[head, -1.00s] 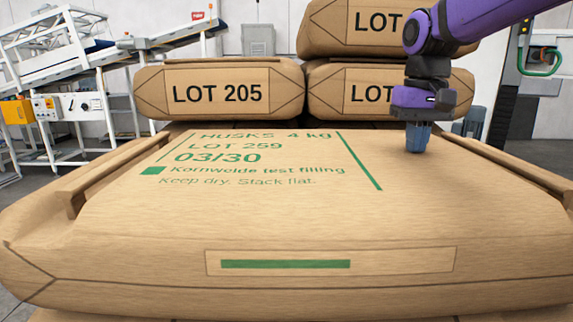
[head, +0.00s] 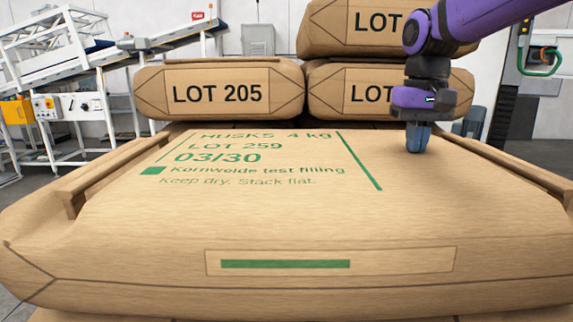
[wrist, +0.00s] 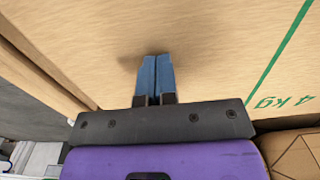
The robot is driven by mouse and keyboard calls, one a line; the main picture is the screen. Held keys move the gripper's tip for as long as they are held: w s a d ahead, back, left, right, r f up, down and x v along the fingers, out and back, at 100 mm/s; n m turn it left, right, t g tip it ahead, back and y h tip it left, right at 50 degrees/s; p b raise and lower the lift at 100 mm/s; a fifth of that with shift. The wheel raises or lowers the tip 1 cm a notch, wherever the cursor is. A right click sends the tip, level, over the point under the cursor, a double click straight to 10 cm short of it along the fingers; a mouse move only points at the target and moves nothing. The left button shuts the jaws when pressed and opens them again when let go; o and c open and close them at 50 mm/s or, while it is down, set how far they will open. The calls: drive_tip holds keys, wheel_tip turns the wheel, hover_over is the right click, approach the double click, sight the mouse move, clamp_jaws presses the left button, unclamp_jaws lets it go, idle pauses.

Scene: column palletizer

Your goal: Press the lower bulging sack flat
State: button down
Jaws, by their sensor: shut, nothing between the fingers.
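A large brown paper sack (head: 300,220) marked LOT 259 lies flat in the foreground of the head view, with a broad, gently rounded top. Its surface also fills much of the wrist view (wrist: 220,50). My gripper (head: 414,150) points straight down at the right far part of this sack, right of the green print. In the wrist view its blue fingers (wrist: 155,58) are together with nothing between them. The tips appear to touch the sack top, with a soft shadow around them; I cannot tell how hard they press.
Behind it lie a sack marked LOT 205 (head: 217,92) and, to its right, a sack (head: 345,92) with another sack (head: 345,28) on top, close to my arm. A conveyor (head: 160,55) stands at the back left. The space above the front sack's left side is clear.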

wheel_tip(320, 180, up, 9)
idle(0.8)
drive_tip(key=shift+f, duration=0.15)
